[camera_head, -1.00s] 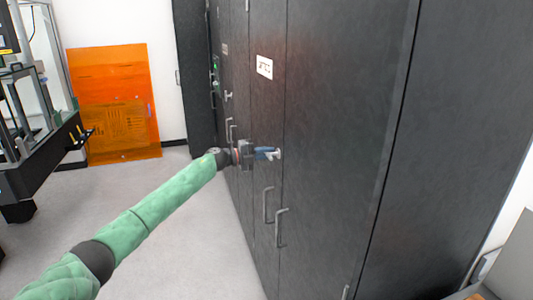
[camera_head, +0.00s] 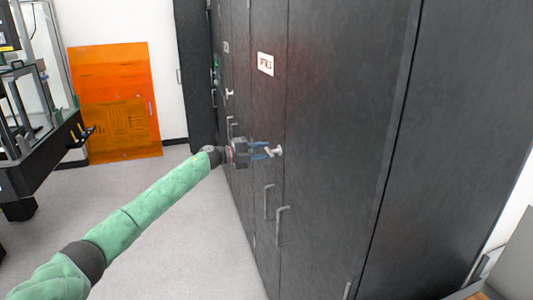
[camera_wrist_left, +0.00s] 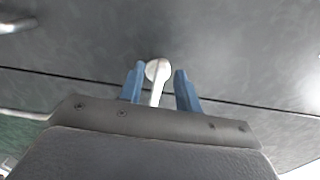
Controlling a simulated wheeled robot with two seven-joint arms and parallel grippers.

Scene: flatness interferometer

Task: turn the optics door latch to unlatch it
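The latch (camera_head: 279,151) is a small silver knob with a lever on the dark cabinet door (camera_head: 340,130), close to a vertical door seam. It also shows in the left wrist view (camera_wrist_left: 157,72), its lever pointing back toward my gripper. My left gripper (camera_head: 262,151) is at the latch, its two blue fingers spread apart. In the left wrist view the lever lies between the fingertips (camera_wrist_left: 161,82), nearer the left finger, with a clear gap to the right finger. The door looks flush and closed. My right gripper is not in view.
Two vertical bar handles (camera_head: 281,226) stick out below the latch. A white label (camera_head: 265,63) is above it. Another small latch (camera_head: 229,93) sits farther along the cabinet. An orange panel (camera_head: 115,105) stands at the back left. The floor (camera_head: 190,240) left of the cabinet is clear.

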